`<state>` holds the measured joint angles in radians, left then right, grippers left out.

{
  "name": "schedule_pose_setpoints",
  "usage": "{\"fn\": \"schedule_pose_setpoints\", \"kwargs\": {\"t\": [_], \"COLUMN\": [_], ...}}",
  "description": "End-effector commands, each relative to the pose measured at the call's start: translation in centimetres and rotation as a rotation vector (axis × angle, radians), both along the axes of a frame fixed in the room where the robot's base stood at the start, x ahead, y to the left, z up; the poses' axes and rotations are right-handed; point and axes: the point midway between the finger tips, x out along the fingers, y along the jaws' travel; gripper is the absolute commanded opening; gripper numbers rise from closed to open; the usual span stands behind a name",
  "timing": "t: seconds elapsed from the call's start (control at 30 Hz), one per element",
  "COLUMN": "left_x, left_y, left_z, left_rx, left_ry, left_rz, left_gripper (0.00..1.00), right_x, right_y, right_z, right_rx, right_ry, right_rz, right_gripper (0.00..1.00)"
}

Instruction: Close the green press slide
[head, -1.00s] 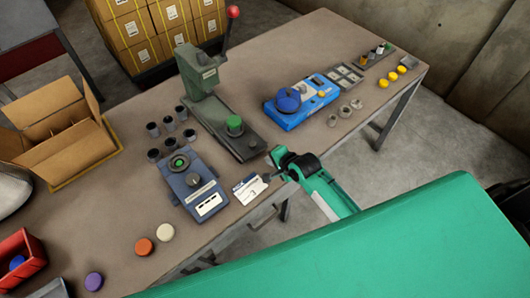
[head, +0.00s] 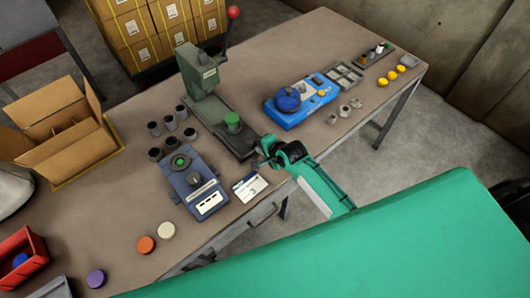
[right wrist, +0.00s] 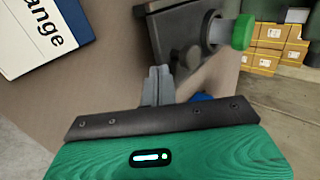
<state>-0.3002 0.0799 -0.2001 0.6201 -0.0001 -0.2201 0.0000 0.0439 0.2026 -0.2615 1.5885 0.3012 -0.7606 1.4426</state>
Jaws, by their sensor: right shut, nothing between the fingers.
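The green press (head: 199,75) stands on the table with a red-knobbed lever. Its slide, a dark plate carrying a green knob (head: 232,122), sticks out from the press toward the table's front edge. The knob also shows at the top of the right wrist view (right wrist: 243,32). My right gripper (head: 260,152) is shut and empty, just beside the front end of the slide. In the right wrist view its fingertips (right wrist: 159,72) point at the slide's dark end block (right wrist: 180,35); I cannot tell if they touch. My left gripper is not in view.
A blue-grey box with a dial (head: 193,180) and a white card (head: 249,187) lie left of my right gripper. A blue device (head: 303,103) stands to the right. Small dark cups (head: 168,122) sit left of the press.

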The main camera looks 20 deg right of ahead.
Motion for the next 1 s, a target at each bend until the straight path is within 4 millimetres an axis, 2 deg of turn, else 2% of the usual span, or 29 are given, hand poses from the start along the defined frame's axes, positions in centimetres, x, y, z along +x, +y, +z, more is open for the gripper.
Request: {"fn": "schedule_pose_setpoints", "kwargs": {"t": [0.3,0.53,0.73,1.0], "left_x": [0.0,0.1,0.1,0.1], "left_y": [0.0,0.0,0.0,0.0], "left_z": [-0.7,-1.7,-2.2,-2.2], "left_rx": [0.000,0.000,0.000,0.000], "left_ry": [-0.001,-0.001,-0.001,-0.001], "left_rz": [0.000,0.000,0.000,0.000], "left_gripper": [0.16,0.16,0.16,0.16], "right_x": [6.5,10.4,12.4,13.1], "right_y": [2.4,3.8,4.5,4.8], "right_z": [0.0,-0.1,-0.1,0.1], "right_rx": [0.003,0.001,0.000,0.000], "right_ry": [-0.002,-0.002,0.000,-0.002], "right_rz": [-0.001,0.001,0.000,0.001], "right_gripper": [0.00,0.00,0.00,0.00]}}
